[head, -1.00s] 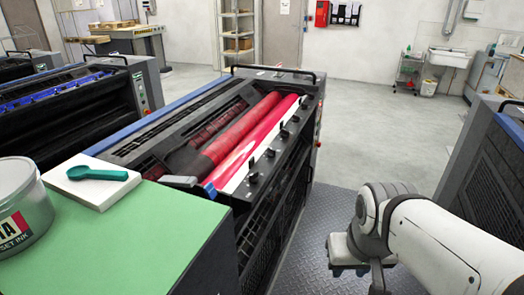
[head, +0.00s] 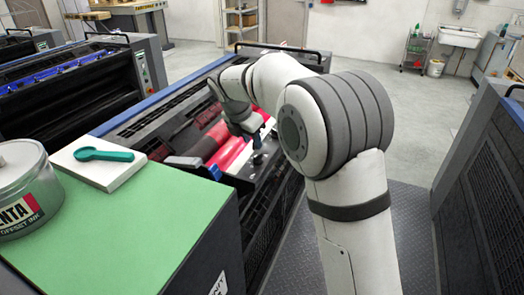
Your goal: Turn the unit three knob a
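The ink unit (head: 150,122) in the middle has magenta rollers (head: 205,143) and a row of small dark knobs along its right edge. One knob (head: 258,159) shows just below my gripper; most of the others are hidden behind my arm. No letters on the knobs can be read, so I cannot tell which one is knob a. My gripper (head: 255,148) points down over the knob row, close to that knob. I cannot tell if it touches it, and its fingers are too small and covered to show open or shut.
Another unit (head: 490,190) is at right, and a blue-inked one (head: 70,95) at left. The plated walkway (head: 412,235) is clear.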

